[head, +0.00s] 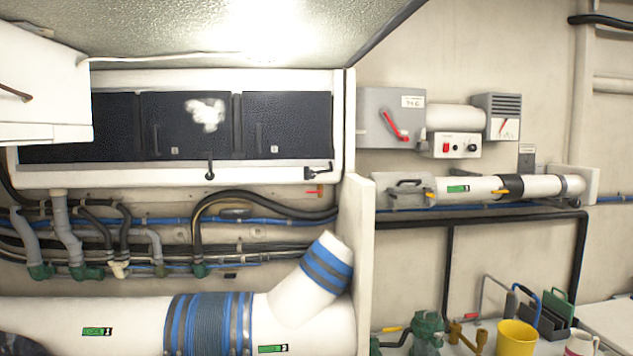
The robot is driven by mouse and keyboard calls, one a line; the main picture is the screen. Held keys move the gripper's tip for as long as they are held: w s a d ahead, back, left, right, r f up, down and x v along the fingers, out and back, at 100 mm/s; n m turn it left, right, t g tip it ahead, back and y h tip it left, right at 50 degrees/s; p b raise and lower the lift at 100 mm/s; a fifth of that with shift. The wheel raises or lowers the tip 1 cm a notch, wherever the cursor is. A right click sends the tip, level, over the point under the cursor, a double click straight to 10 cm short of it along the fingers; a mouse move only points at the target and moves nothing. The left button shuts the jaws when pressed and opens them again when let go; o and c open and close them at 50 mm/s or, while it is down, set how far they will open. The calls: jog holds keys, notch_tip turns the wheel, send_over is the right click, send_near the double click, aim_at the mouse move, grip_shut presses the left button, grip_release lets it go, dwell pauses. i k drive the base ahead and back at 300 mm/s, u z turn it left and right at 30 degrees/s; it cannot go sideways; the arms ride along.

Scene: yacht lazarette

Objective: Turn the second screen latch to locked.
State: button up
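Dark screen panels (290,120) sit in a white frame (120,177) on the wall at the left. Two black latches show on the frame's lower edge. One latch (210,168) is near the middle and its lever points straight down. The other latch (318,173) is at the right end and its lever lies roughly sideways. Small pale labels, too small to read, sit on two panels. The view does not show which latch counts as second. A white patch (205,114) covers part of the middle panel. My gripper is not in view.
A white box-like part (45,100) juts in at the upper left, overlapping the panels. Pipes and hoses (120,225) run below the frame. A large white duct (135,315) is lower left. Right are a grey switch box (385,115) with red lever and a yellow cup (516,338).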

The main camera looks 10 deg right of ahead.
aim_at(311, 174)
jog(key=u, duration=0.55)
jog(key=i, duration=0.45)
jog(key=u, duration=0.7)
jog(key=i, duration=0.8)
jog(key=z, duration=0.2)
